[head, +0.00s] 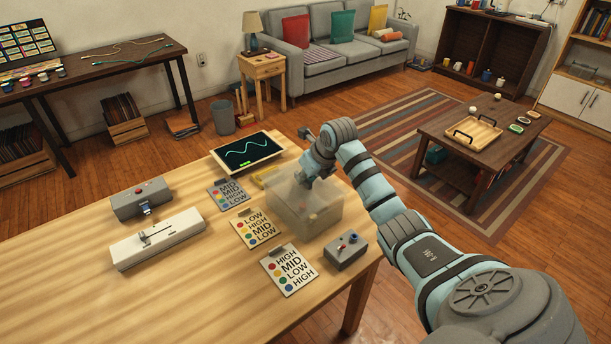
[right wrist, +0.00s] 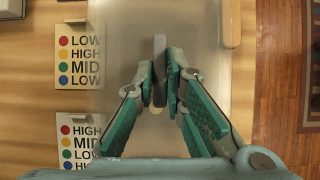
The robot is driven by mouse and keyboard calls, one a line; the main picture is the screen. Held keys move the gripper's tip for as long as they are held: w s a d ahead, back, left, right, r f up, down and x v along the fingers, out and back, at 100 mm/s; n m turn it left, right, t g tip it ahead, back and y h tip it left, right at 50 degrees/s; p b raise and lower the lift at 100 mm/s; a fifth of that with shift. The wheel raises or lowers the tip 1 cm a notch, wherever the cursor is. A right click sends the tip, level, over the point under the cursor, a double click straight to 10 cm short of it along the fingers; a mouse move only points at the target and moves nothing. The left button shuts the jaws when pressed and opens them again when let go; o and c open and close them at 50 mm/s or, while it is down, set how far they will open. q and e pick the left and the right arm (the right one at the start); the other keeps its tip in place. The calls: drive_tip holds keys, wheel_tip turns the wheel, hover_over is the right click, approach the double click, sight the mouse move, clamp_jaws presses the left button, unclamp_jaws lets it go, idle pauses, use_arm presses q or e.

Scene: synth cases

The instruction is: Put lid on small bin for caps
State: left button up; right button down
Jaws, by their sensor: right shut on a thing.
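A small frosted, see-through bin (head: 300,215) stands near the right edge of the wooden table, with blurred small shapes inside. My right gripper (head: 308,180) is over its top, pointing down. In the right wrist view my right gripper (right wrist: 160,85) is shut on a thin grey upright handle (right wrist: 159,48). The handle rises from a frosted panel, the lid (right wrist: 120,60), which spans the bin's top. I cannot tell whether the lid rests on the rim or is just above it. My left gripper is not in view.
Label cards, one of them the front card (head: 289,270), lie left of the bin. A grey button box (head: 346,251) is close in front. A white slider box (head: 157,239) and a grey device (head: 141,200) stand left. The table's front left is bare.

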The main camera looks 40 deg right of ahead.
drive_tip(key=shift+f+b, duration=0.6)
drive_tip(key=shift+f, duration=0.35)
drive_tip(key=c, duration=1.6)
unclamp_jaws()
drive_tip(key=shift+r, duration=0.1)
drive_tip(key=v, duration=1.2)
